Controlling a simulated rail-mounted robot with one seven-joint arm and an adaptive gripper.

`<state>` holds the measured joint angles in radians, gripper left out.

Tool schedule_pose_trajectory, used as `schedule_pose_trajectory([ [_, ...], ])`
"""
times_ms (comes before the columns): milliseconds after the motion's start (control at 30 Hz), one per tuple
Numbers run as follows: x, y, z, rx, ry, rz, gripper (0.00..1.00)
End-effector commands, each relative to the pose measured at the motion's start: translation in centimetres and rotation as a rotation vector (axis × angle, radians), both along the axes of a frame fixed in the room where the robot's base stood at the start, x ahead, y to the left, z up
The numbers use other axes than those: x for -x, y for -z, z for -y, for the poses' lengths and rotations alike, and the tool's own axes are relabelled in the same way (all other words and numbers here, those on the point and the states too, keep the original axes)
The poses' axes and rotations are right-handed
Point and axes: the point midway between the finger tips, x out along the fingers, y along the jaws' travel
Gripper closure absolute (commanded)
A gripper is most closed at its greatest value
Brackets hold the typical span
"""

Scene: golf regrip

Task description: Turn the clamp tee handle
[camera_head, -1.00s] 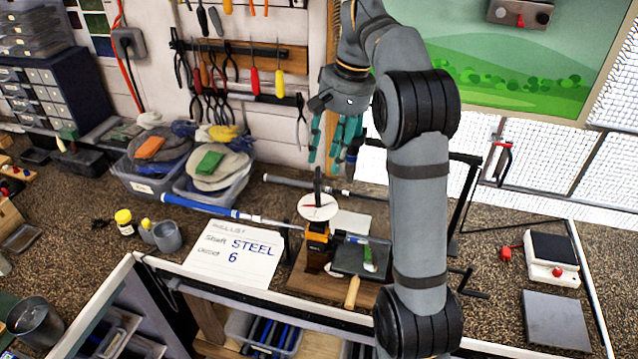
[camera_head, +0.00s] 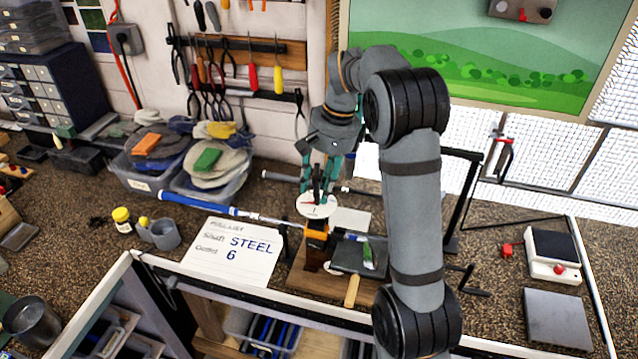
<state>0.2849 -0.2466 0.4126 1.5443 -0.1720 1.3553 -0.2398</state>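The clamp (camera_head: 317,238), with an orange and black body, stands on a wooden base near the bench's front edge. A round white dial (camera_head: 316,206) with a red mark sits above it. A thin dark upright part (camera_head: 317,182) rises over the dial; it looks like the tee handle, but its shape is partly hidden by my fingers. My gripper (camera_head: 320,187) points down from above, its teal fingers apart on either side of this upright part. I cannot tell whether they touch it. A golf club with a blue grip (camera_head: 195,202) lies with its shaft running to the clamp.
A white card (camera_head: 233,252) reading STEEL 6 lies left of the clamp. A dark tray (camera_head: 355,256) and a wooden-handled tool (camera_head: 352,290) are close on its right. Bins of pads (camera_head: 208,182) stand behind left. A white scale (camera_head: 553,258) is far right.

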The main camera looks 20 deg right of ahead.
Motion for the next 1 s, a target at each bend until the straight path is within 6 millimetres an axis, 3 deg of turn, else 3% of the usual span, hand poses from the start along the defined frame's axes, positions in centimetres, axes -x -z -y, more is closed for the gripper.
schedule_pose_trajectory([
  [133,0.01,0.00,0.00,0.000,0.000,0.000,0.64],
  [733,0.08,-0.03,-0.15,-0.002,-0.002,-0.003,0.99],
  [1000,0.13,0.06,-0.30,-0.004,0.012,-0.005,1.00],
])
